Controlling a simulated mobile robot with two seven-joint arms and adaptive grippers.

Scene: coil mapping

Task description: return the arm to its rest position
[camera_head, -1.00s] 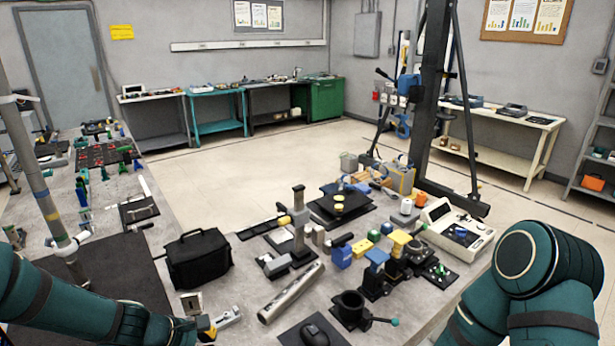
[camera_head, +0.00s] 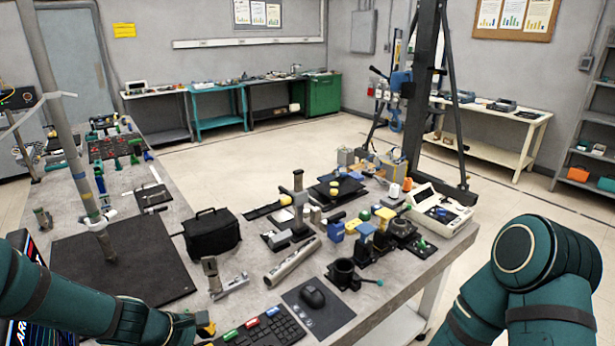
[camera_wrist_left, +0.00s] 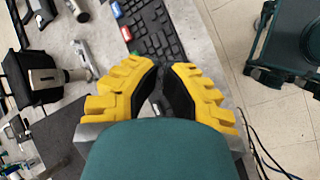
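My left arm comes in at the lower left of the head view. Its gripper (camera_head: 207,325) is small at the bottom edge, beside the black keyboard (camera_head: 262,335). In the left wrist view, the yellow fingers of that gripper (camera_wrist_left: 163,72) come together at the tips with almost no gap, and I see nothing held between them. The keyboard also shows beyond the tips in the left wrist view (camera_wrist_left: 155,28). My right arm (camera_head: 530,270) is bent at the lower right, and its gripper is out of frame.
The grey workbench (camera_head: 235,285) carries a black bag (camera_head: 211,234), a metal tube (camera_head: 292,263), a mouse (camera_head: 313,296) and several fixtures. A metal pole (camera_head: 75,140) rises at left, above a dark mat (camera_head: 130,260). Open floor (camera_head: 240,160) lies behind the bench.

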